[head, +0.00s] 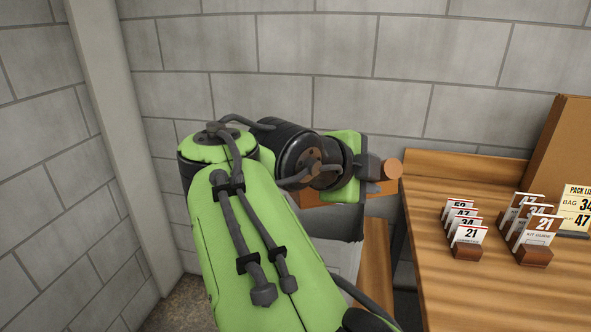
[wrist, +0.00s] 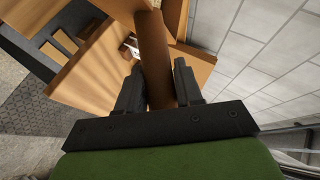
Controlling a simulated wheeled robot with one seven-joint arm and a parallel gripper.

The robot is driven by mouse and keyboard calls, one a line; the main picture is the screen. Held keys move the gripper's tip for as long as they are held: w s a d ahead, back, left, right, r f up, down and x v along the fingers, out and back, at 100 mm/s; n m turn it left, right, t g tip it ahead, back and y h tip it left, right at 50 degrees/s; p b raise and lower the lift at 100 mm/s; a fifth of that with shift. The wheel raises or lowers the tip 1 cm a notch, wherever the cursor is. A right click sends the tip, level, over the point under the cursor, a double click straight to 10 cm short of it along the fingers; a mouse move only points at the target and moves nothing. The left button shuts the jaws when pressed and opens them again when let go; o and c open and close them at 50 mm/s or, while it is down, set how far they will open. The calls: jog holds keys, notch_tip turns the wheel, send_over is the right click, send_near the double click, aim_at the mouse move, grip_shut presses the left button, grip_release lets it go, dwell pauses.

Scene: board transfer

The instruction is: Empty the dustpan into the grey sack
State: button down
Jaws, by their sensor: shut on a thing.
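My gripper (head: 371,172) reaches out at the back, left of the table, and is shut on a brown round handle. The handle's end (head: 393,168) sticks out to the right of the jaws. In the wrist view the handle (wrist: 154,55) runs up between my two dark fingers (wrist: 158,68). I take it for the dustpan's handle; the pan and anything in it cannot be made out clearly. A grey thing (head: 337,222) shows just below my gripper and may be the grey sack. My arm hides part of it, and its inside is not visible.
A wooden table (head: 440,285) stands at the right with several numbered cards in brown holders (head: 466,240), (head: 532,240), a pack list card (head: 574,208) and a tall brown board (head: 560,150). A grey block wall (head: 300,45) closes the back, with a pillar (head: 120,130) at the left.

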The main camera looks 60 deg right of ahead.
jog(key=shift+w+d+r+n+g+y+p, duration=0.2)
jog(key=shift+r+p, duration=0.3)
jog(key=shift+p, duration=0.45)
jog(key=shift+w+d+r+n+g+y+p, duration=0.2)
jog(key=shift+r+p, duration=0.3)
jog(key=shift+p, duration=0.45)
jog(key=shift+n+g+y, duration=0.4)
jog(key=shift+n+y, duration=0.2)
jog(key=shift+y, duration=0.3)
jog(key=w+d+r+p, duration=0.1)
jog(key=d+p, duration=0.1)
jog(key=p, duration=0.2)
jog(key=w+d+r+p, duration=0.1)
jog(key=w+d+p, duration=0.1)
jog(key=p, duration=0.3)
jog(key=shift+r, duration=0.2)
jog(key=w+d+r+n+g+y+p, duration=0.2)
jog(key=w+d+p, duration=0.5)
jog(key=p, duration=1.5)
jog(key=shift+d+r+n+g+y+p, duration=0.3)
jog(key=shift+d+r+n+y, duration=0.1)
jog(key=shift+d+r+y, duration=0.45)
